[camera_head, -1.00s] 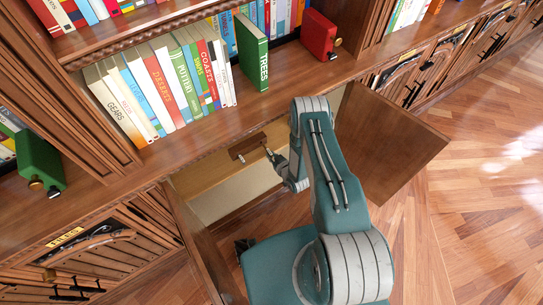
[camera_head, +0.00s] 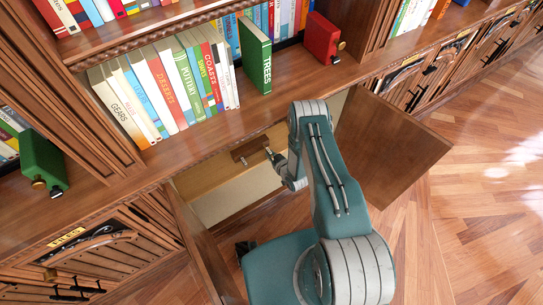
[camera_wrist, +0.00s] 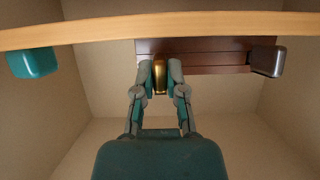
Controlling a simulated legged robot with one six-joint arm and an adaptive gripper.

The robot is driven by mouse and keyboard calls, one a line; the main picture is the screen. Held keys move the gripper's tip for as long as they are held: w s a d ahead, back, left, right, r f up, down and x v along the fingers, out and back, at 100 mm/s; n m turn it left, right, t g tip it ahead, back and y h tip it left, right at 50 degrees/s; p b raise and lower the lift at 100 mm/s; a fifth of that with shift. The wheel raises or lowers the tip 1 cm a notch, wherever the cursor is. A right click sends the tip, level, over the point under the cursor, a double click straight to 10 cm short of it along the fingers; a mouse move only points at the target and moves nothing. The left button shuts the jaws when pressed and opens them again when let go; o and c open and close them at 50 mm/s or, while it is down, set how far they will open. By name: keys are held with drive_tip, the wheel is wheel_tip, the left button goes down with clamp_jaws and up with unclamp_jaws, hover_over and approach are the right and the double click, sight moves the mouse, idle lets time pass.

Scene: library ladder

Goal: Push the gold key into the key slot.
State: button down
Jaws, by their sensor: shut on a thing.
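The gold key (camera_wrist: 160,76) stands between my gripper's two fingers in the wrist view. My gripper (camera_wrist: 160,72) is shut on it. The key's far end meets or lies just in front of a dark reddish wood block (camera_wrist: 215,50) inside the open cabinet; I cannot tell whether it is in the slot. The slot itself is hidden behind the key and fingers. In the head view my gripper (camera_head: 272,153) is at the right end of the wood block (camera_head: 248,146), and the key cannot be made out.
In the wrist view, a light wood edge (camera_wrist: 90,32) crosses above my gripper, a grey metal piece (camera_wrist: 268,62) sits at the block's right end, and a teal piece (camera_wrist: 33,62) is at left. An open cabinet door (camera_head: 390,150) stands right of my arm. Books (camera_head: 175,85) fill the shelf above.

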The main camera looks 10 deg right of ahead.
drive_tip(key=shift+w+a, duration=0.25)
drive_tip(key=shift+w, duration=0.35)
drive_tip(key=c, duration=0.6)
unclamp_jaws()
drive_tip(key=v, duration=1.2)
